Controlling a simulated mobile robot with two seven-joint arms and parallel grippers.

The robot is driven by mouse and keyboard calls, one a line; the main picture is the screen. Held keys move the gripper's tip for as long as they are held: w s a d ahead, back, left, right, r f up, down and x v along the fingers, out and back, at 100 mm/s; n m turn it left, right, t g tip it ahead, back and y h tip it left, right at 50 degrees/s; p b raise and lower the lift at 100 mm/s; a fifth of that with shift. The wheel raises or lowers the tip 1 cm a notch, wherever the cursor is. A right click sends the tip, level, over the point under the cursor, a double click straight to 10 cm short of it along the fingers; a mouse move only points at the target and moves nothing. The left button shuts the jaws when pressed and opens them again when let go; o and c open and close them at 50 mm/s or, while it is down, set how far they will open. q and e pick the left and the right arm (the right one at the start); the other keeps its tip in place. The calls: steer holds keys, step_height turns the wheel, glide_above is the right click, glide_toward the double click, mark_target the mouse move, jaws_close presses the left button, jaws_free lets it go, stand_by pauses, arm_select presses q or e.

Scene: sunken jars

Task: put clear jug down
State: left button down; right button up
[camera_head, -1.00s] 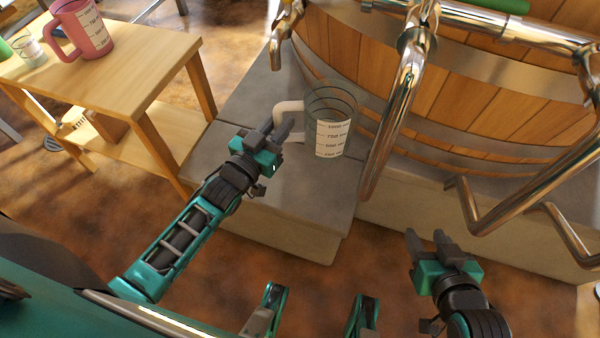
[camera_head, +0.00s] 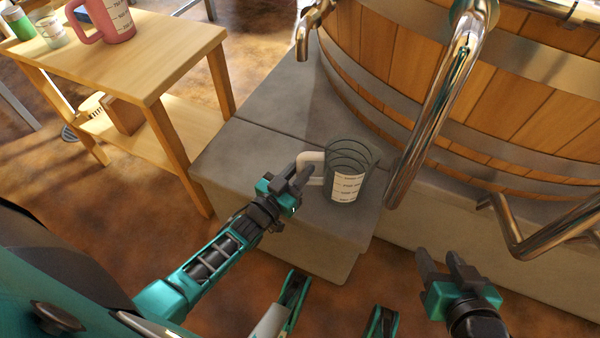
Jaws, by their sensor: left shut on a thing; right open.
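The clear jug (camera_head: 349,172) is a see-through measuring jug with a white scale label and a pale handle. It is upright over the front part of the grey stone step (camera_head: 262,133); I cannot tell whether its base touches the stone. My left gripper (camera_head: 303,176) is shut on the jug's handle, at the jug's left side. My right gripper (camera_head: 447,263) is open and empty, to the lower right of the jug, in front of the step's lower ledge.
A wooden tub (camera_head: 420,75) with metal bands stands behind the jug. A metal rail (camera_head: 437,110) comes down close to the jug's right. A brass tap (camera_head: 311,25) sits above the step. A wooden table (camera_head: 160,62) at left holds a pink jug (camera_head: 106,20). Bare stone lies behind and left.

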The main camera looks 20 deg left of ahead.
arm_select(q)
steer(key=shift+r, duration=0.15)
steer(key=c, duration=0.9)
jaws_free()
arm_select(e)
steer(key=shift+d, duration=0.1)
